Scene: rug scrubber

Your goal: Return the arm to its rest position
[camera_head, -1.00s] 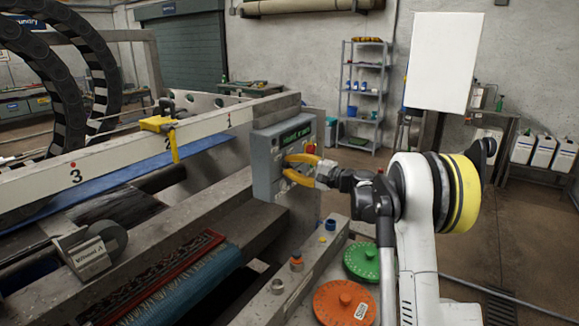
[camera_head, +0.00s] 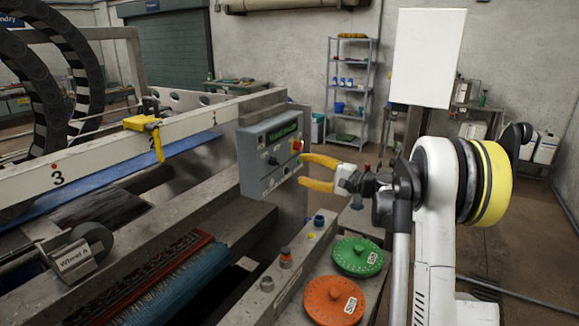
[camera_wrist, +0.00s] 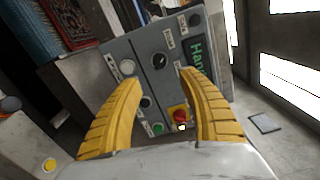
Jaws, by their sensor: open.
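My gripper (camera_head: 318,173) has yellow fingers that are spread apart with nothing between them. It stands just to the right of the grey control box (camera_head: 262,178) and points at its face. In the wrist view the gripper (camera_wrist: 155,88) frames the control box (camera_wrist: 142,62), which has a dark knob, a green button, a red and yellow stop button (camera_wrist: 181,116) and a green display. A small gap seems to lie between the fingers and the panel. My white arm with its yellow band is at the right in the head view.
A green disc (camera_head: 358,256) and an orange disc (camera_head: 333,300) lie on the ledge below my gripper. The rug machine's beam (camera_head: 100,170) carries a yellow clamp (camera_head: 143,123). A shelf (camera_head: 350,90) stands at the back. Floor at the right is open.

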